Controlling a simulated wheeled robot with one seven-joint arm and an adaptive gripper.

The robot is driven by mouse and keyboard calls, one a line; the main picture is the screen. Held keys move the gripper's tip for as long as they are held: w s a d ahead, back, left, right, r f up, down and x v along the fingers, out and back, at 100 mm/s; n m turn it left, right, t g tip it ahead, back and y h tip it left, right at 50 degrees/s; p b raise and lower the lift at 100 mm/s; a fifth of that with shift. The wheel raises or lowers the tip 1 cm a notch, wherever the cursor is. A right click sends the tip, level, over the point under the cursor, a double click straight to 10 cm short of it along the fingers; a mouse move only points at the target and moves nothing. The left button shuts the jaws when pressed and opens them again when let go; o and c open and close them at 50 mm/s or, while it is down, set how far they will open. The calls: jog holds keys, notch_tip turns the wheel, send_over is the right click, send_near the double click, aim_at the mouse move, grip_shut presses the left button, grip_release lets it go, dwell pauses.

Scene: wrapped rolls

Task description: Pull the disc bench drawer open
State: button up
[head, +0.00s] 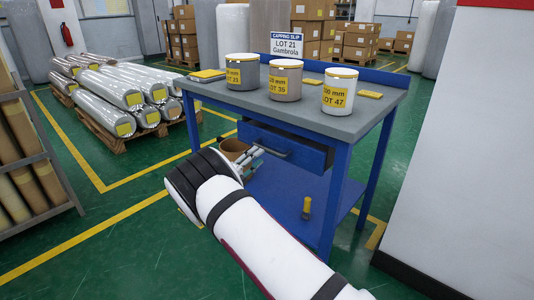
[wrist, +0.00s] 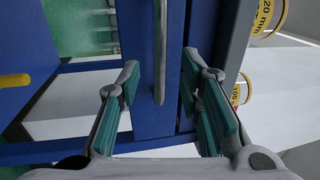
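The disc bench (head: 216,92) is blue with a grey top. Its blue drawer (head: 312,155) sits under the top and also shows in the wrist view (wrist: 138,60). The drawer's grey bar handle (head: 268,149) runs across its front; in the wrist view the handle (wrist: 159,60) stands upright in the picture. My gripper (head: 254,158) is in front of the drawer, close to the handle. In the wrist view my gripper (wrist: 168,105) is open and empty, with the handle ahead between the lines of its two fingers. I cannot tell whether the drawer is fully closed.
Three labelled tubs (head: 285,80) and a sign (head: 287,45) stand on the bench top. A brown bin (head: 236,150) and a yellow-handled tool (head: 306,207) are on the lower shelf. Wrapped rolls (head: 115,90) lie on pallets at left. A white wall (head: 460,150) is at right.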

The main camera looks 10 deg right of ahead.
aim_at(267, 148)
jog(key=shift+b+x, duration=0.65)
jog(key=shift+x, duration=2.4)
grip_shut()
